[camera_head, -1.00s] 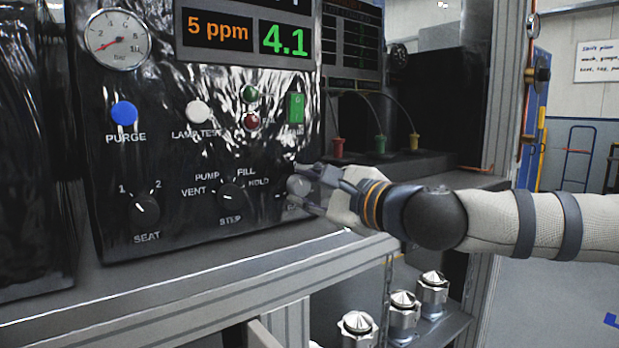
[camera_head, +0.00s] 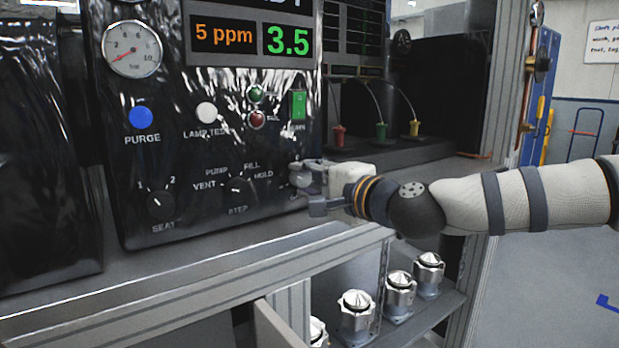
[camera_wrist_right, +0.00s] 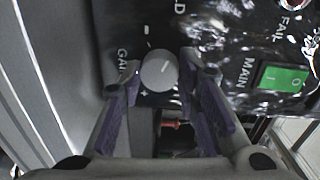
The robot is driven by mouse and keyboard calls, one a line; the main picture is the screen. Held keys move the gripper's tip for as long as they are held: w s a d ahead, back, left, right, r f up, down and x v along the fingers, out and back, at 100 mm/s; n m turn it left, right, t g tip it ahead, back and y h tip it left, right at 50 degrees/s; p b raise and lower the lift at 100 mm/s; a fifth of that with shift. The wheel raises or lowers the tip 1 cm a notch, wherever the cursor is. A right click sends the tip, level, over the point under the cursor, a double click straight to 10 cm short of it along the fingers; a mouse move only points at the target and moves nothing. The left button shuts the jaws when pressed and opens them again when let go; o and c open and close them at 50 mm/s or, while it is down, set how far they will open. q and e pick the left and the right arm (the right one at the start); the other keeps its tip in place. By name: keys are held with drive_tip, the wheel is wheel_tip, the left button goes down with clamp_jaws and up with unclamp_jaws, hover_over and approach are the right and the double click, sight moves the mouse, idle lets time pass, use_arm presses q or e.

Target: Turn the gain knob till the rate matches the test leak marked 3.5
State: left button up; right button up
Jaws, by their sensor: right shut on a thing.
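The gain knob (camera_wrist_right: 159,72) is a round grey knob beside the "GAIN" label in the right wrist view. My right gripper (camera_wrist_right: 160,78) has its two fingers on either side of the knob and is shut on it. In the head view my right gripper (camera_head: 302,190) is at the lower right of the black panel (camera_head: 225,150), hiding most of the knob. The green rate readout (camera_head: 288,41) shows 3.5, beside an orange "5 ppm" display (camera_head: 223,34). My left gripper is not in view.
The panel carries a STEP selector (camera_head: 238,189), a SEAT knob (camera_head: 160,202), a blue PURGE button (camera_head: 140,117) and a green MAIN switch (camera_head: 299,104). Silver housings (camera_head: 356,311) sit on a lower shelf.

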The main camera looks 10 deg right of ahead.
drive_tip(key=shift+r, duration=0.1)
idle(0.4)
drive_tip(key=o, duration=1.2)
drive_tip(key=shift+c, duration=0.2)
drive_tip(key=v, duration=1.2)
